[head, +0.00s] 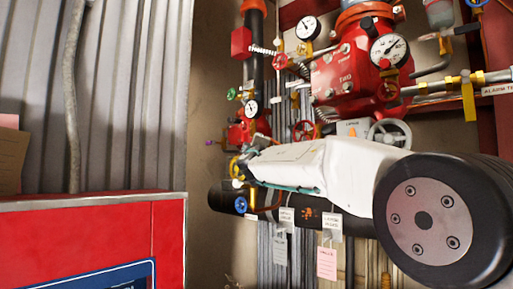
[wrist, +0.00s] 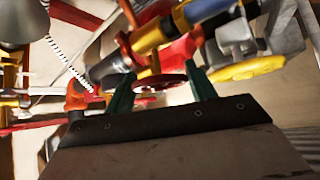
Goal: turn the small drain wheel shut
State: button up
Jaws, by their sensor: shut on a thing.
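In the wrist view, a small red wheel (wrist: 172,80) sits between the two green fingers of my gripper (wrist: 162,84). The fingers stand on either side of its rim and are shut on it. No label on this wheel can be read, so I cannot tell from markings that it is the drain wheel. In the head view, my white arm reaches to the left toward the lower pipework and hides most of the gripper and the held wheel.
A yellow wheel (wrist: 246,68) is close to the right finger. In the head view, a blue knob (head: 241,205), a grey handwheel (head: 389,134), a red valve body (head: 345,80) and hanging tags (head: 327,262) crowd the arm. A red cabinet (head: 85,235) stands at left.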

jog(key=shift+d+f, duration=0.1)
jog(key=shift+f, duration=0.05)
jog(key=o, duration=1)
jog(key=r+v, duration=0.2)
jog(key=v, duration=0.6)
jog(key=s+r+v, duration=0.1)
jog(key=v, duration=0.7)
jog(key=shift+s+r, duration=0.3)
jog(key=shift+r, duration=0.05)
jog(key=shift+d, duration=0.1)
